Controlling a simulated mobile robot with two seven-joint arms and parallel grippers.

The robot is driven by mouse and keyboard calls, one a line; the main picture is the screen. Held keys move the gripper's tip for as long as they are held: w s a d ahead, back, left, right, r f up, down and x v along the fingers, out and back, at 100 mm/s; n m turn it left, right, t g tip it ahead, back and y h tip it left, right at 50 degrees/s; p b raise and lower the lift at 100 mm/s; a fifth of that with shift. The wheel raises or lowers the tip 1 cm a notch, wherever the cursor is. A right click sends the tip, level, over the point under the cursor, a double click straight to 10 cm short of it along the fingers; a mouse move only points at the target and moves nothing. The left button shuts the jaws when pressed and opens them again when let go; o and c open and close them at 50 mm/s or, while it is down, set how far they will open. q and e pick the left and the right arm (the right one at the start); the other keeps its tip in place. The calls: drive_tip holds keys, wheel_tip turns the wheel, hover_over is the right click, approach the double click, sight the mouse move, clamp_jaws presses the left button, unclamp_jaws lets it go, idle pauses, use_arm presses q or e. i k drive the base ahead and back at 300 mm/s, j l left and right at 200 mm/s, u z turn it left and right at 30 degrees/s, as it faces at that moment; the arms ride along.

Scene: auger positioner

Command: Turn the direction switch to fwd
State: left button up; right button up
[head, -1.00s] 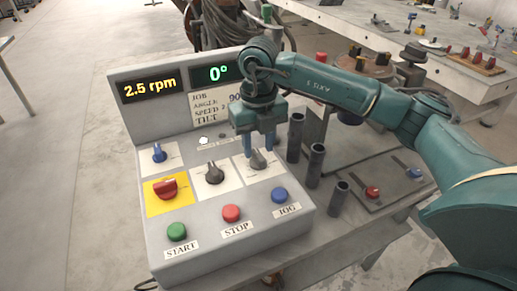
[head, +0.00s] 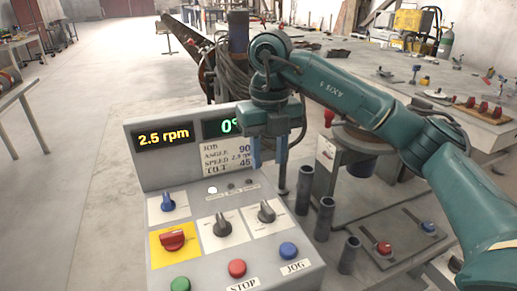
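The grey control box (head: 205,258) has two dark grey rotary switches on white plates: a middle switch (head: 221,226) and a right switch (head: 266,212). Both pointers lean up and slightly left. Their lettering is too small to read, so I cannot tell from labels which is the direction switch. My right gripper (head: 268,160) is above and behind the right switch, in front of the display panel. Its two blue fingers are apart with nothing between them, and clear of the switch. My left gripper is not in view.
A blue knob (head: 168,202), a red switch (head: 172,240) on yellow, and green (head: 180,285), red (head: 237,268) and blue (head: 288,250) buttons are nearby. Several dark upright tubes (head: 325,218) stand close on the right. The display (head: 163,138) reads 2.5 rpm.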

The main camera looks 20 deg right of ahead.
sight(222, 228)
drive_tip(key=k, duration=1.5)
